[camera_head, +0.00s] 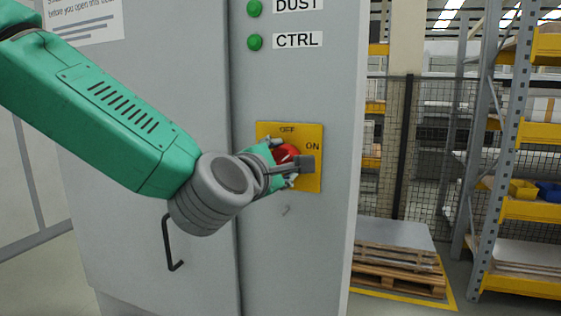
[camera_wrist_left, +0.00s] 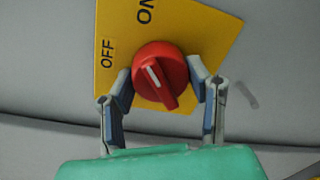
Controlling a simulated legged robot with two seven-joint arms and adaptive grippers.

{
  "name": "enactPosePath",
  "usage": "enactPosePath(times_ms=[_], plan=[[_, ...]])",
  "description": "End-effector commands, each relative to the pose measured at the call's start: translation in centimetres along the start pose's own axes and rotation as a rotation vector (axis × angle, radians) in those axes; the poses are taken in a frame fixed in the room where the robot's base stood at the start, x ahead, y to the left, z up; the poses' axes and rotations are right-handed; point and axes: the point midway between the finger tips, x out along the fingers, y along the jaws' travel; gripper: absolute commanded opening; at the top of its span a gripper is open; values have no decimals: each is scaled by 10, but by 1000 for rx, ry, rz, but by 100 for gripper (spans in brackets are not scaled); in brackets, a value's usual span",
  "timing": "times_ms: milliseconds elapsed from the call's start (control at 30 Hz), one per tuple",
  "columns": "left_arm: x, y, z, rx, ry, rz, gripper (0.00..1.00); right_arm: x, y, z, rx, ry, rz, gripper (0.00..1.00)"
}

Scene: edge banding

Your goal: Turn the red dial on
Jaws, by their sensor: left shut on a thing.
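The red dial (camera_head: 288,154) sits on a yellow plate (camera_head: 310,180) marked OFF at the top and ON at the right, on the grey cabinet. My left gripper (camera_head: 285,162) is at the dial and partly covers it in the head view. In the left wrist view, the fingers of my left gripper (camera_wrist_left: 163,95) are on either side of the red dial (camera_wrist_left: 162,72), shut on it. The white mark on the dial points between the OFF and ON labels, nearer OFF. My right gripper is not in view.
The grey cabinet (camera_head: 270,260) has green lamps (camera_head: 255,42) labelled DUST and CTRL above the plate, and a black door handle (camera_head: 170,243) at lower left. A mesh fence, shelving (camera_head: 500,130) and a pallet (camera_head: 400,272) stand to the right.

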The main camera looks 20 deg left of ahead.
Motion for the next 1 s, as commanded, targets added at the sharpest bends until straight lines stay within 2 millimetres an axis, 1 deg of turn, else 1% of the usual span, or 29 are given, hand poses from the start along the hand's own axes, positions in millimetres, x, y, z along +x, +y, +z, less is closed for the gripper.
enactPosePath(times_ms=[33,400,600,800,1000], plan=[[0,5,4,44,-3,10,16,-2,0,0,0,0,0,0],[0,3,5,390,23,2,16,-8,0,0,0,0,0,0],[1,1,5,545,36,-3,16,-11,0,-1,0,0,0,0],[1,0,5,655,43,-8,16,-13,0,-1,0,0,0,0],[1,-2,4,718,48,-12,16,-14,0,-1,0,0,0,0]])
